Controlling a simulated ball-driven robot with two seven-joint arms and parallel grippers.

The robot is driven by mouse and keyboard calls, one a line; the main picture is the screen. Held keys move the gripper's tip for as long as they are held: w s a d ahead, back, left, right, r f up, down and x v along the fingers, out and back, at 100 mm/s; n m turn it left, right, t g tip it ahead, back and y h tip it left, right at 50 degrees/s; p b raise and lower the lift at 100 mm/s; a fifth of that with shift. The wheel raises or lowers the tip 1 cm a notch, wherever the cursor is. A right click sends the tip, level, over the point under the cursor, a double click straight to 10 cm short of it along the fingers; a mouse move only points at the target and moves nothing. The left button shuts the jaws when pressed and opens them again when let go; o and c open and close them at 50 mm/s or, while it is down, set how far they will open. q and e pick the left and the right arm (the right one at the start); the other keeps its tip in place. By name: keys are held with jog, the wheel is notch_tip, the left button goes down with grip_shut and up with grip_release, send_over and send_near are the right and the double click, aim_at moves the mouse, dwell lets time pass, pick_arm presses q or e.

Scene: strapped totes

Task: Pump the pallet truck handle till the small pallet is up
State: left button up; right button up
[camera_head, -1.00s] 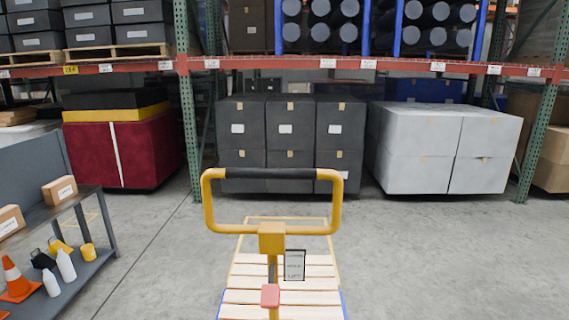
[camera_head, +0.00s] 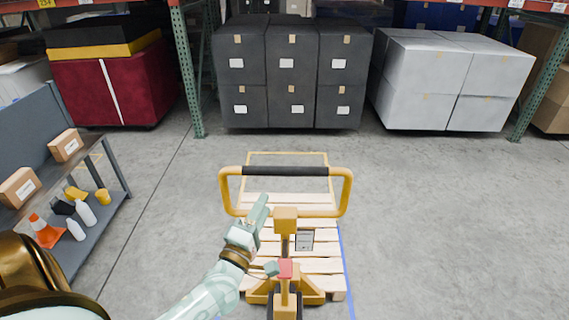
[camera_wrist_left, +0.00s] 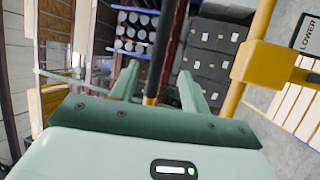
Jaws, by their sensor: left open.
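The pallet truck's yellow loop handle (camera_head: 347,195) with its black grip (camera_head: 285,171) stands in front of me in the head view. Its yellow post carries a red part (camera_head: 286,268). The small slatted wooden pallet (camera_head: 325,266) lies low at the truck, partly hidden by it; I cannot tell its exact height. My left gripper (camera_head: 262,203) is open, just left of the post and below the black grip in the head picture. In the left wrist view, the black grip (camera_wrist_left: 165,45) lines up between the open fingers (camera_wrist_left: 160,88); contact is not visible. My right gripper is out of view.
A grey cart (camera_head: 118,168) with boxes, bottles and an orange cone (camera_head: 45,232) stands at left. Dark stacked boxes (camera_head: 290,75), a red crate (camera_head: 112,85) and pale boxes (camera_head: 450,80) stand behind. The floor at right is clear.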

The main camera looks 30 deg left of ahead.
aim_at(281, 175)
pick_arm(q)
jog(key=x, duration=1.3)
jog(key=shift+w+r+p, duration=0.1)
jog(key=shift+w+p, duration=0.2)
jog(key=shift+p, duration=0.05)
grip_shut()
